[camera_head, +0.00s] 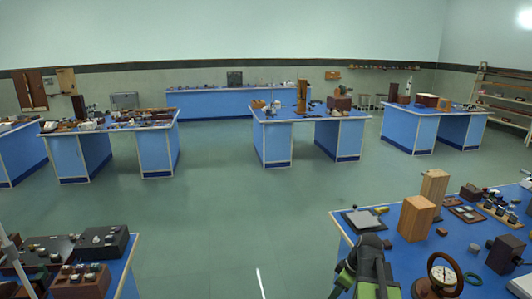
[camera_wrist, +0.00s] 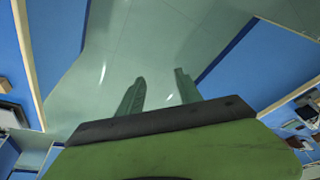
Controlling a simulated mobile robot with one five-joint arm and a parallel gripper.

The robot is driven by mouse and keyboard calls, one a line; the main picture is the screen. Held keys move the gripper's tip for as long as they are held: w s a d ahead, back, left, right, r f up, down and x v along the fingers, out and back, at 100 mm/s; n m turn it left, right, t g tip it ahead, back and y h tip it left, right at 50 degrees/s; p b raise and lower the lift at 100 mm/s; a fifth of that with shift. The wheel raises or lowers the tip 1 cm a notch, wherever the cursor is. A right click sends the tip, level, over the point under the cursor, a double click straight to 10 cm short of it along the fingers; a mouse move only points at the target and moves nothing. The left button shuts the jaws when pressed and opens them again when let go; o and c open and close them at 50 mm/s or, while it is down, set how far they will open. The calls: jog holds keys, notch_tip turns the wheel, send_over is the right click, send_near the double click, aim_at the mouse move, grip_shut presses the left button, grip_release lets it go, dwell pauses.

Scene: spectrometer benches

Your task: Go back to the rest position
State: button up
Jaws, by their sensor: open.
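My gripper (camera_wrist: 158,80) shows in the wrist view with its two dark green fingers apart. Nothing is between them; only the grey-green floor (camera_wrist: 115,60) shows beyond. In the head view, my green and black arm (camera_head: 366,266) rises at the lower right, in front of the near edge of the right-hand blue bench (camera_head: 450,245). The fingertips cannot be made out clearly in that view. The gripper holds no object.
The near right bench carries wooden blocks (camera_head: 416,220), a round dial instrument (camera_head: 443,274) and a flat grey plate (camera_head: 362,219) close to my arm. Another bench with dark boxes (camera_head: 101,242) stands at lower left. Open floor (camera_head: 215,215) lies between them; more benches stand behind.

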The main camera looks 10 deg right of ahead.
jog(key=s+a+f+m+g+h+b, duration=0.1)
jog(key=a+m, duration=0.7)
jog(key=a, duration=1.3)
jog(key=shift+s+f+g+h, duration=0.7)
jog(key=shift+s+f, duration=0.15)
jog(key=shift+s, duration=0.3)
